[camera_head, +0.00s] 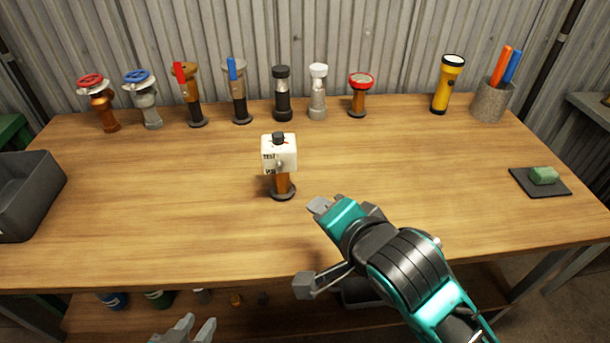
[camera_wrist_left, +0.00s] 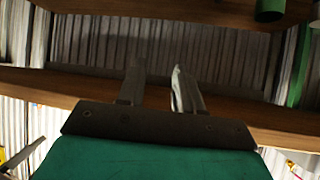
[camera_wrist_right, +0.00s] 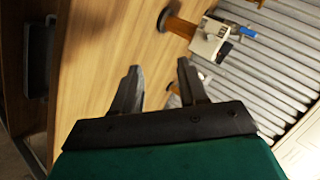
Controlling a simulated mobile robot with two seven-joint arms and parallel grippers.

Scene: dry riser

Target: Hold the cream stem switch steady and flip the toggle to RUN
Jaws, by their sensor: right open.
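The cream stem switch (camera_head: 280,150) stands upright near the middle of the bench, a cream box on an orange-brown stem with a dark round foot and dark cap. Small dark lettering and a small grey toggle (camera_head: 279,164) show on its front; the toggle's setting is too small to tell. The switch (camera_wrist_right: 207,40) also shows tilted in the right wrist view, beyond the fingertips. My right gripper (camera_head: 311,246) is open and empty, right of and nearer than the switch. My left gripper (camera_head: 197,322) is open and empty at the bottom, before the bench's front edge.
Several valves and fittings stand along the back, with a yellow flashlight (camera_head: 447,84) and a grey pen cup (camera_head: 491,101) at right. A dark bin (camera_head: 27,200) is at left, a green sponge (camera_head: 543,175) on a black mat at right. The wood around the switch is clear.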

